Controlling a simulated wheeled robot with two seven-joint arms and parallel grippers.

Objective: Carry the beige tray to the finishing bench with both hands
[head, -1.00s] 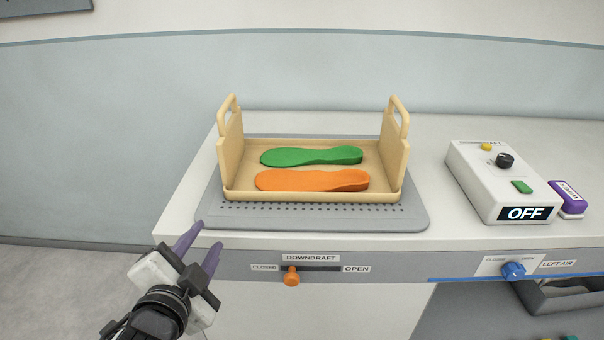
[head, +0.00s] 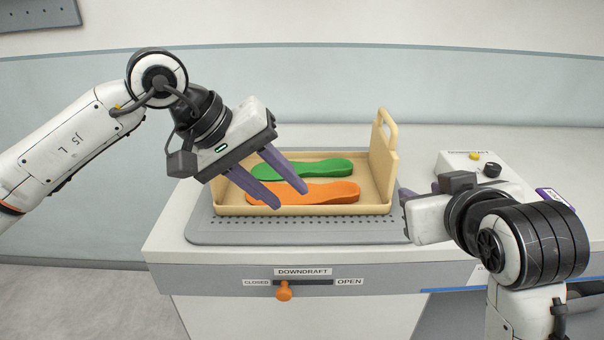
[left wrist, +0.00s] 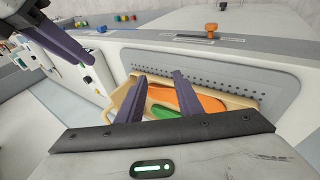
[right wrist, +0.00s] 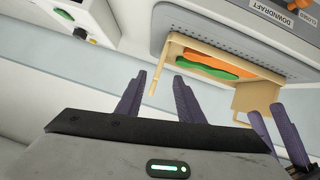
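The beige tray (head: 384,165) sits on the grey perforated downdraft plate (head: 225,228) and holds a green insole (head: 320,168) and an orange insole (head: 318,193). Its right upright handle shows; my left arm hides the left one in the head view. My left gripper (head: 291,198) is open and empty, its fingers above the tray's left part. My right gripper (head: 420,190) is beside the tray's right end, apart from the handle. The right wrist view shows its fingers (right wrist: 158,75) open with nothing between them, and the tray (right wrist: 240,62) beyond.
A white control box (head: 470,160) stands to the right of the tray, partly behind my right arm. A purple labelled block (head: 556,198) is beside it. An orange downdraft lever (head: 284,290) is on the bench front at the closed side. The bench behind the tray is clear.

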